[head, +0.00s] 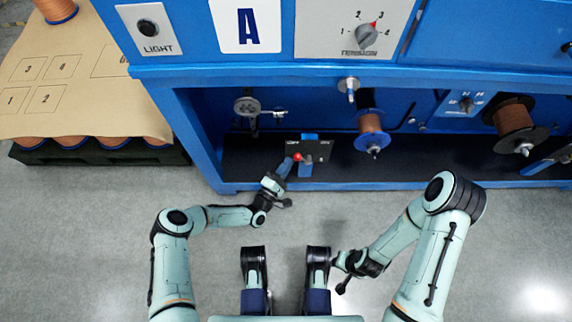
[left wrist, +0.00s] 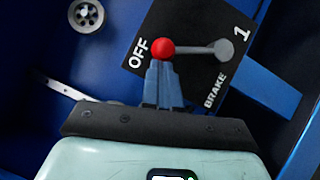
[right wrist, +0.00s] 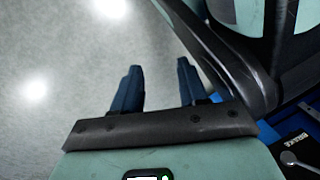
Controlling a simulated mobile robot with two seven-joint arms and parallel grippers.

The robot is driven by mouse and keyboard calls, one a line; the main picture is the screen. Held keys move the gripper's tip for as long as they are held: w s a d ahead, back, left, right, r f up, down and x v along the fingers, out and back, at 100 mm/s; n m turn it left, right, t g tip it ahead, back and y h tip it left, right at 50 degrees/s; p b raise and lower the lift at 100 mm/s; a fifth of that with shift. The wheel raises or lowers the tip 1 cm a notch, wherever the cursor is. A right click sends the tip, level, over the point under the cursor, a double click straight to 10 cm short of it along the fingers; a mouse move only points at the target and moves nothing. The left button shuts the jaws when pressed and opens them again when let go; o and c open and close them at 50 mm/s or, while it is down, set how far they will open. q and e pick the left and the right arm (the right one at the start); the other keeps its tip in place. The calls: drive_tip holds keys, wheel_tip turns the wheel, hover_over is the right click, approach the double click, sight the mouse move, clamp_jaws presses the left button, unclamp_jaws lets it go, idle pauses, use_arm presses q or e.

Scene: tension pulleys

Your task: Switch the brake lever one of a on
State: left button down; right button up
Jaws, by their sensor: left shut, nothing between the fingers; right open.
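The brake lever has a red ball knob (head: 297,157) and a grey arm on a black panel (head: 322,147) inside the blue machine's lower bay. In the left wrist view the knob (left wrist: 163,46) lies beside the word OFF, with the lever's grey pivot (left wrist: 223,50) to its right. The panel also reads BRAKE and 1. My left gripper (head: 288,166) is shut and empty, its fingertips (left wrist: 162,72) right at the knob; I cannot tell whether they touch. My right gripper (right wrist: 160,70) is open and empty over the floor, away from the panel.
An upper blue cabinet edge (head: 300,72) overhangs the bay. Copper spools (head: 370,130) (head: 515,118) hang right of the panel, and a grey pulley (head: 247,106) sits left of it. A pallet with a cardboard sheet (head: 70,80) stands at left. The grey floor in front is clear.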

drive_tip(key=w+a+r+t+p, duration=0.1)
drive_tip(key=w+r+t+p, duration=0.25)
drive_tip(key=w+r, duration=0.4)
use_arm(q)
drive_tip(key=d+r+m+g+y+p, duration=0.3)
drive_tip(key=d+m+g+y, duration=0.1)
drive_tip(key=d+m, duration=0.4)
drive_tip(key=shift+d+r+p, duration=0.35)
drive_tip(key=shift+d+p, duration=0.05)
drive_tip(key=shift+d, duration=0.45)
use_arm(e)
drive_tip(key=s+a+r+g+y, duration=0.1)
drive_tip(key=s+a+r+g, duration=0.1)
drive_tip(key=s, duration=0.4)
drive_tip(key=shift+s+a+r+n+g, duration=0.15)
drive_tip(key=shift+a+r+n+g, duration=0.25)
drive_tip(key=shift+a, duration=0.15)
use_arm(q)
drive_tip(key=shift+d, duration=0.1)
drive_tip(key=shift+r, duration=0.1)
